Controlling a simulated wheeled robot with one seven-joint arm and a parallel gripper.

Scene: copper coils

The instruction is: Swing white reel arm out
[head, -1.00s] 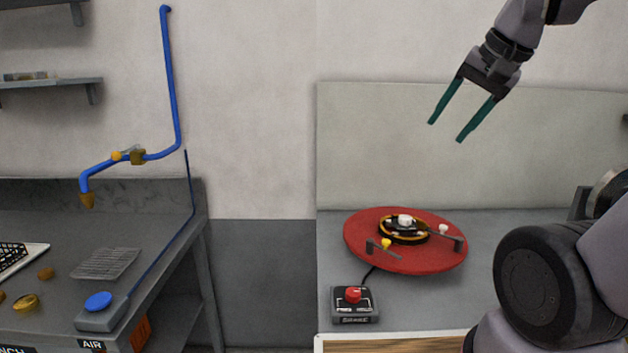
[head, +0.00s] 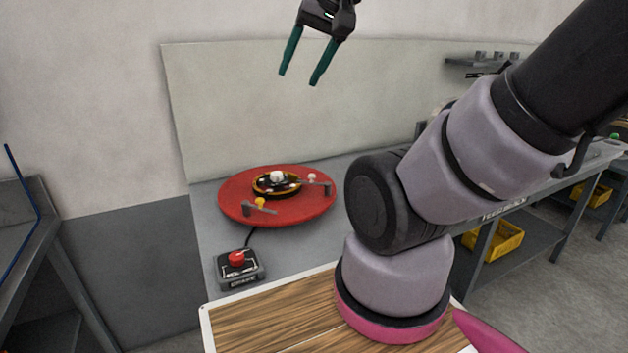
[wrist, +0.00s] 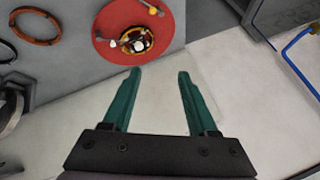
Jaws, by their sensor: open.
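A red round reel plate (head: 238,207) lies on the grey bench in the head view, with a dark and copper-coloured coil (head: 277,184) and a white hub at its middle. The white reel arm (head: 320,184), a small dark arm with a white knob, is at the plate's right side. A second arm with a yellow knob (head: 259,204) is at the front. My gripper (head: 298,79) is open and empty, high above and behind the plate. In the wrist view the red plate (wrist: 106,20) is at the top, beyond the open fingers (wrist: 157,75).
A control box with a red button (head: 237,258) stands in front of the plate, joined by a cable. My arm's base is on a wooden-topped surface (head: 262,325) at the front. Copper rings (wrist: 37,26) show in the wrist view. A yellow bin (head: 497,240) is at right.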

